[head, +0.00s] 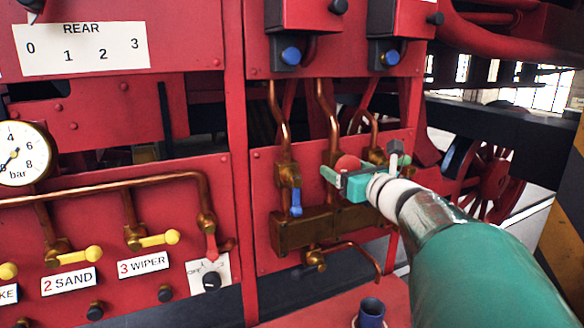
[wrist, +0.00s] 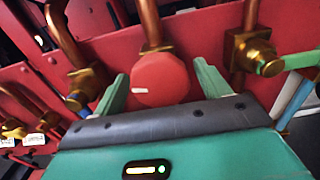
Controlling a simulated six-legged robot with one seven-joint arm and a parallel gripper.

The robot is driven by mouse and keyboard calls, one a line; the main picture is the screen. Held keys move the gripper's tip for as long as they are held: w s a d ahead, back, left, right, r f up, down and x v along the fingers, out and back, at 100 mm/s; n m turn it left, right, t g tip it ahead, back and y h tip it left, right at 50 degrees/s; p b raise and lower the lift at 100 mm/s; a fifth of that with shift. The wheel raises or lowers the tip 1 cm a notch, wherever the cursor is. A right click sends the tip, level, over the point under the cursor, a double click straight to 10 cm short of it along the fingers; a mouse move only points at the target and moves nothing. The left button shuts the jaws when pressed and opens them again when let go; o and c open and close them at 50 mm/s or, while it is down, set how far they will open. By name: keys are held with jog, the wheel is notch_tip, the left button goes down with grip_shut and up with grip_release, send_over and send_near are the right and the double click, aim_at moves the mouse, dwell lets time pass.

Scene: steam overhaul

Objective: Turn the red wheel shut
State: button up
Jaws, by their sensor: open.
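The red wheel (wrist: 160,79) is a round, flat-faced knob with a short white mark at its left edge, on a copper pipe with a brass fitting. In the head view the red wheel (head: 347,162) shows just behind my gripper (head: 360,172), partly covered by it. In the wrist view my gripper (wrist: 161,72) is open, with one green finger on each side of the wheel.
A brass valve with a blue lever (head: 296,203) stands left of the wheel, above a brass manifold (head: 300,232). Copper pipes (head: 330,115) rise behind. A dark blue cup-like part (head: 371,312) stands below.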

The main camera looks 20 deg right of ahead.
jog(key=shift+s+r, duration=0.1)
jog(key=shift+s, duration=0.15)
jog(key=shift+w, duration=0.25)
jog(key=shift+s, duration=0.2)
jog(key=c, duration=1)
jog(key=shift+o, duration=0.2)
